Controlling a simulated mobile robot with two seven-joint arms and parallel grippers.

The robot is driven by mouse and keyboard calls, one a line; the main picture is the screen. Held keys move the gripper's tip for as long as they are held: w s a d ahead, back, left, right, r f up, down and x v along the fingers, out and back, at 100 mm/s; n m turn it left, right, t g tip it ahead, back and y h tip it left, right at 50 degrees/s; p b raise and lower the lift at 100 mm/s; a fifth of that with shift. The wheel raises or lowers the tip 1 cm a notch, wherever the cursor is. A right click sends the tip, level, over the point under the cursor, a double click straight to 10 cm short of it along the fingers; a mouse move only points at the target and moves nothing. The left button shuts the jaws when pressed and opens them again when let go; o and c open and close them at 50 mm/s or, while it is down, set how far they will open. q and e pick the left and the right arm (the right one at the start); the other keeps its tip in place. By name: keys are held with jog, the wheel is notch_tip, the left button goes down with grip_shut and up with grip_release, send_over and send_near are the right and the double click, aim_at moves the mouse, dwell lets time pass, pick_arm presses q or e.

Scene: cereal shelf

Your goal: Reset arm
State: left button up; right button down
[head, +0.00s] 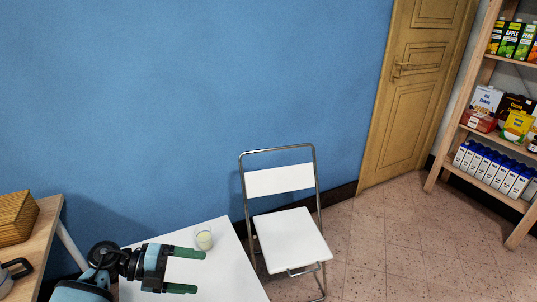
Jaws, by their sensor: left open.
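My left gripper (188,270) is in the lower left of the head view, over the white table. Its two green fingers are apart and nothing is between them. They point to the right. My left arm comes in from the bottom left corner. My right gripper does not show in this view.
A glass (204,238) with pale contents stands on the white table (236,277) close to the upper finger. A white folding chair (290,238) stands right of the table. A wooden counter (48,237) is at left, a cereal shelf (463,130) at right. Tiled floor is clear between chair and shelf.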

pick_arm(q)
jog(key=w+a+r+n+t+y, duration=0.3)
jog(key=w+a+r+n+t, duration=0.6)
jog(key=w+r+n+t, duration=0.6)
jog(key=w+a+f+n+g+y, duration=0.1)
jog(key=a+f+n+g+y, duration=0.1)
jog(key=a+f+n+y, duration=1.05)
jog(key=s+d+f+n+g+h, duration=0.1)
jog(key=s+d+f, duration=0.5)
jog(key=s+f, duration=0.35)
jog(key=s+d+f+g+h, duration=0.1)
jog(key=s+d+f+g, duration=0.1)
jog(key=s+d+f, duration=0.55)
jog(key=s+d+f+n+g, duration=0.1)
jog(key=s+d+f, duration=0.1)
jog(key=s, duration=1.2)
jog(key=s+d+f+g+h, duration=0.1)
jog(key=s+d, duration=0.3)
jog(key=s, duration=1)
jog(key=shift+s+d+f+n+g, duration=0.2)
jog(key=shift+d+f+n+g, duration=0.15)
jog(key=shift+f+g, duration=0.25)
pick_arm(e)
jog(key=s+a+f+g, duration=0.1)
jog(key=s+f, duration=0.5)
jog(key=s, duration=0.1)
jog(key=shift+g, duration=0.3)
